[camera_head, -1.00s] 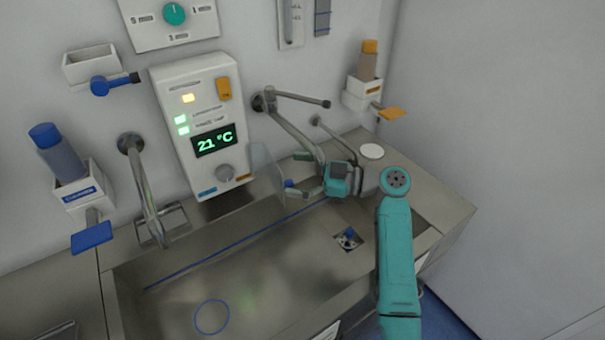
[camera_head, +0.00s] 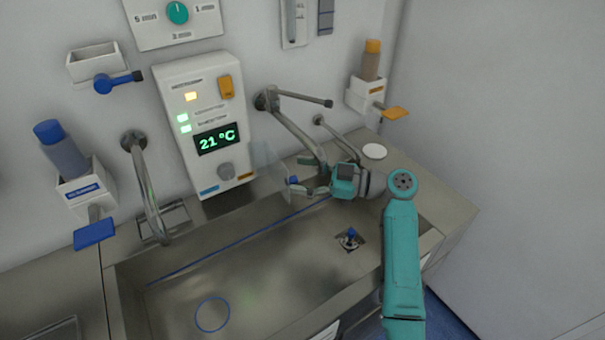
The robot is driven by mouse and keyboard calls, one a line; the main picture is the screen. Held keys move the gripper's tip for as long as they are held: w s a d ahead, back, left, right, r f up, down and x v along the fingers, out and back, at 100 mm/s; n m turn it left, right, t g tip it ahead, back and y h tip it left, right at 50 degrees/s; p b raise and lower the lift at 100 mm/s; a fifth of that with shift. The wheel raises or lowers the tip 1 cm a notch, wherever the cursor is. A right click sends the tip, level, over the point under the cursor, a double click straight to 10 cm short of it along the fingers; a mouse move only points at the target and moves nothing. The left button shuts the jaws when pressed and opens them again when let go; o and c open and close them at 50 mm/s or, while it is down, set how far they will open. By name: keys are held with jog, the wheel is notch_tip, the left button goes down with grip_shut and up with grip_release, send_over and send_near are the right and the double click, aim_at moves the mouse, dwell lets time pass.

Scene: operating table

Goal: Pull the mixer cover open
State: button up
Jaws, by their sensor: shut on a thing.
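The mixer panel (camera_head: 205,115) is a white box on the wall with a green 21 °C display, small lights and a knob. A thin, see-through cover (camera_head: 266,162) stands out beside its lower right edge, faint against the wall. My teal gripper (camera_head: 297,178) reaches in from the right, over the back edge of the sink. Its fingers are shut on the cover's near edge, by a small blue part. The exact contact is hard to make out through the clear material.
Two metal spouts (camera_head: 148,185) (camera_head: 295,130) reach over the steel sink (camera_head: 225,275); the right one is close behind my gripper. Soap dispensers hang at left (camera_head: 75,175) and right (camera_head: 369,90). A white disc (camera_head: 374,151) lies on the counter.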

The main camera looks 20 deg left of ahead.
jog(key=d, duration=1.2)
jog(key=shift+w, duration=0.45)
jog(key=shift+r, duration=0.1)
